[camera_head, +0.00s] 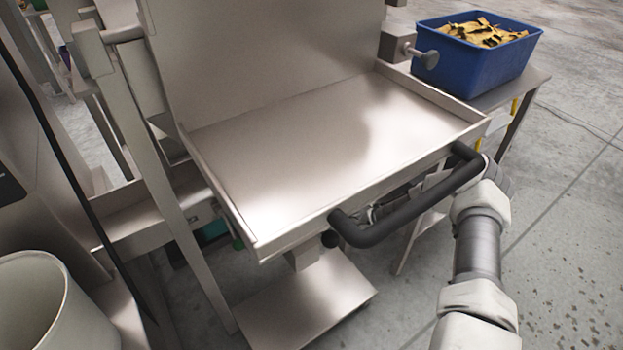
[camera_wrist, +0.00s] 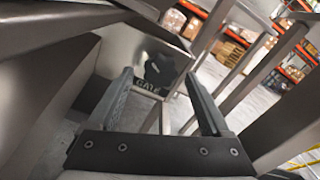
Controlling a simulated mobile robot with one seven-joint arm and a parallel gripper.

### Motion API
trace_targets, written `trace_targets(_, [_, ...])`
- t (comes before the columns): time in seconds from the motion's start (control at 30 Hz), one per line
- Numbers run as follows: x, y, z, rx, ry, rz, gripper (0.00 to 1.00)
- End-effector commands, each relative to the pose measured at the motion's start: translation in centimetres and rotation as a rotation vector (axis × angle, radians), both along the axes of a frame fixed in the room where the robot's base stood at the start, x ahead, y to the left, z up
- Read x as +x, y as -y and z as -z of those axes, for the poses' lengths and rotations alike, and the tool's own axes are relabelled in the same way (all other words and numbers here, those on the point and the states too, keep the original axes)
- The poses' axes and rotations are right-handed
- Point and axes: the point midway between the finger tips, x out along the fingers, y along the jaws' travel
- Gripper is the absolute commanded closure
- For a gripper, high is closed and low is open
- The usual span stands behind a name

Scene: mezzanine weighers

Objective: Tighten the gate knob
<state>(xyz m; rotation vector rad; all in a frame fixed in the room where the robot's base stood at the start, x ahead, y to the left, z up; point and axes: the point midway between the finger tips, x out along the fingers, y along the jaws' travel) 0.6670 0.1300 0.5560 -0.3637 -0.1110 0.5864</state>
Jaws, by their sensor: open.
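The gate knob (camera_wrist: 163,68) is a dark, lobed knob on a metal plate marked "GATE" (camera_wrist: 148,88) in the wrist view. My gripper (camera_wrist: 158,76) is open, with its two fingers apart on either side of the line of sight to the knob. The knob appears beyond the fingertips, with nothing held between them. In the head view my arm reaches in from the lower right, and its end is mostly hidden under the tray and the black handle.
A steel tray (camera_head: 300,150) with a thick black bar handle (camera_head: 405,218) lies over my gripper. A blue crate (camera_head: 475,62) stands on a side table. Steel frame posts (camera_wrist: 240,75) are close in the wrist view.

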Motion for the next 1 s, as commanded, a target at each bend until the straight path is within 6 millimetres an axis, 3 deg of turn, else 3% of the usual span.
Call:
trace_targets(0.3, [0.26,-0.15,-0.08,0.001,0.001,0.001,0.18])
trace_targets(0.77, [0.23,-0.13,-0.04,0.000,0.000,0.001,1.00])
trace_targets(1.0, [0.21,-0.13,-0.08,0.015,-0.010,0.001,1.00])
